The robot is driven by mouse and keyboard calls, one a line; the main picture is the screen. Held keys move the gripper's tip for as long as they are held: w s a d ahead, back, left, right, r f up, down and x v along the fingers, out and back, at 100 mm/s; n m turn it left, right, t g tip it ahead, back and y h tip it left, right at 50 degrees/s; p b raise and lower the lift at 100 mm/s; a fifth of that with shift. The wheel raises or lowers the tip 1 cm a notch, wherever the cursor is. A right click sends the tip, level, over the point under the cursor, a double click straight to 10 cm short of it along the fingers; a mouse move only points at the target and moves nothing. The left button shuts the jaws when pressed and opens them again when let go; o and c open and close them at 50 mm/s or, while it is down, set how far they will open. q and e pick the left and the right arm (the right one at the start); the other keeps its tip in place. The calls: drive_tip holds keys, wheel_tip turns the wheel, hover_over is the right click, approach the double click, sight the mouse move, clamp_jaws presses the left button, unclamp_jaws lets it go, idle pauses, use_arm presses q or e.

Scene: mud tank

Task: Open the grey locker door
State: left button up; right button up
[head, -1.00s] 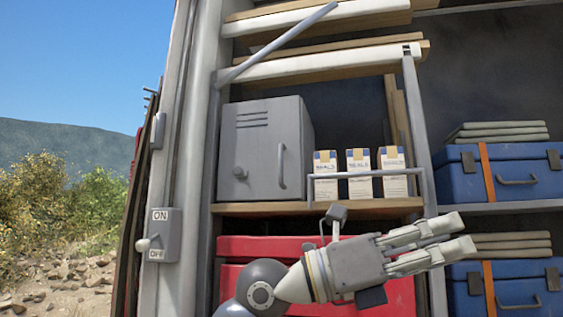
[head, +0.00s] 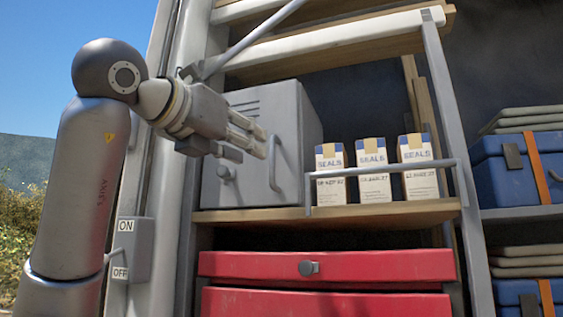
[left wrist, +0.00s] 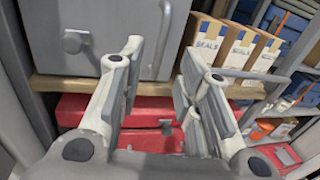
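The grey locker (head: 305,135) stands on the wooden shelf with its door (head: 240,183) shut. The door has a vertical bar handle (head: 273,165) on its right and a round knob (head: 226,173) low on its left. My left gripper (head: 258,141) is in front of the door, its fingertips close to the handle and covering part of the door. In the left wrist view my left gripper (left wrist: 162,55) is open and empty; the handle (left wrist: 163,40) shows beyond the gap between its fingers. The knob (left wrist: 75,41) is to the left. I cannot tell whether anything touches. My right gripper is not in view.
Several "SEALS" boxes (head: 373,172) stand right of the locker behind a metal rail (head: 390,171). Red drawers (head: 340,265) are below the shelf (head: 390,212). Blue cases (head: 520,170) are at right.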

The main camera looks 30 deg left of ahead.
sight(271, 156)
use_arm(q)
drive_tip(key=w+p, duration=0.1)
drive_tip(key=w, duration=0.2)
drive_tip(key=shift+w+r+p, duration=0.1)
drive_tip(key=shift+r+p, duration=0.2)
drive_tip(key=shift+p, duration=0.05)
drive_tip(key=w, duration=0.2)
drive_tip(key=w+p, duration=0.1)
drive_tip(key=w, duration=0.2)
drive_tip(key=shift+w+a+f, duration=0.15)
drive_tip(key=shift+w+f, duration=0.1)
drive_tip(key=shift+w, duration=0.15)
drive_tip(key=shift+s, duration=0.1)
drive_tip(key=shift+c, duration=2.1)
clamp_jaws()
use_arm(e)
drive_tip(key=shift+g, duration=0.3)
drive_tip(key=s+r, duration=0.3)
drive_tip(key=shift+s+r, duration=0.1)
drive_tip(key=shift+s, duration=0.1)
